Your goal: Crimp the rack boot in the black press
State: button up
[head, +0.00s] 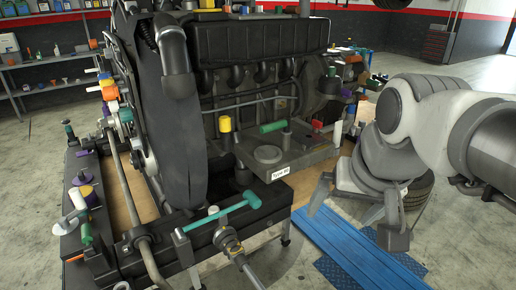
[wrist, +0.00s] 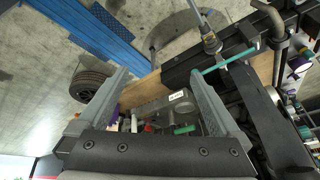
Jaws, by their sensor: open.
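A black block-like fixture (head: 195,240) stands in front of the engine, with a teal T-handle (head: 217,216) lying across its top. It looks like the black press. In the wrist view the teal handle (wrist: 226,62) and the fitting (wrist: 211,42) show at upper right. My gripper (head: 354,226) is open and empty, to the right of the fixture and apart from it. Its two fingers spread wide in the wrist view (wrist: 158,78).
The large engine (head: 255,55) fills the back. Blue ramps (head: 350,245) lie on the floor below my gripper. A bench at left (head: 90,210) holds several coloured handles.

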jog(key=w+a+r+m+g, duration=0.1)
jog(key=w+a+r+m, duration=0.15)
jog(key=w, duration=0.55)
jog(key=m+g, duration=0.4)
jog(key=m, duration=0.3)
send_over(252, 195)
notch_tip(252, 195, down, 7)
jog(key=shift+h, duration=0.3)
notch_tip(252, 195, down, 17)
jog(key=shift+f+b, duration=0.2)
jog(key=shift+b, duration=0.2)
jog(key=shift+c, duration=0.2)
grip_shut()
